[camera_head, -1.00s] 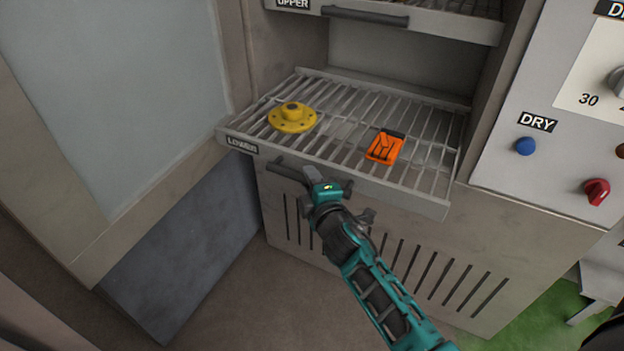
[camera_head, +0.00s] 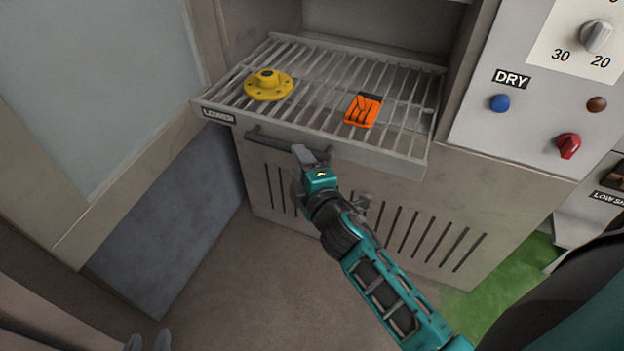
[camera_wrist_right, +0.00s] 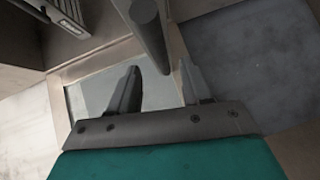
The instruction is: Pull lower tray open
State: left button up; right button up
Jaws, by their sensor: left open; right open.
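The lower tray is a wire rack (camera_head: 395,163) standing out from the cabinet, with a "LOWER" label (camera_head: 218,116) at its front left corner. Its dark bar handle (camera_head: 275,140) runs along the front face. My right gripper (camera_head: 305,158) is open, just in front of the handle's right part. In the right wrist view, the handle (camera_wrist_right: 150,30) lies ahead of the open, empty fingertips (camera_wrist_right: 160,75); it does not look gripped. My left gripper (camera_head: 148,342) shows only its tips at the bottom left edge, open and away from the tray.
A yellow flanged part (camera_head: 268,84) and an orange part (camera_head: 363,109) lie on the rack. A panel with a blue button (camera_head: 500,103), red knob (camera_head: 567,146) and dial (camera_head: 596,36) is at the right. A large pale panel (camera_head: 90,80) stands at the left.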

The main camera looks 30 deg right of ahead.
pick_arm(q)
jog(key=shift+s+a+f, duration=0.1)
pick_arm(e)
jog(key=s, duration=0.6)
jog(key=shift+s+a+r, duration=0.2)
jog(key=shift+r, duration=0.25)
pick_arm(q)
jog(key=p, duration=0.1)
jog(key=r+p, duration=0.1)
jog(key=a+r+p, duration=0.1)
jog(key=shift+s+r+y, duration=0.15)
jog(key=shift+s+y, duration=0.15)
pick_arm(e)
jog(key=s+a+f+m+g+y, duration=0.2)
jog(key=s+f+m+g, duration=0.3)
jog(key=s+f+m, duration=0.4)
jog(key=s+m+y, duration=0.1)
jog(key=s+m, duration=0.1)
jog(key=m, duration=0.2)
jog(key=shift+s+g, duration=0.15)
jog(key=shift+g, duration=0.15)
pick_arm(q)
jog(key=shift+d, duration=0.15)
jog(key=shift+w+r+p, duration=0.1)
jog(key=shift+w+p, duration=0.05)
jog(key=shift+p, duration=0.15)
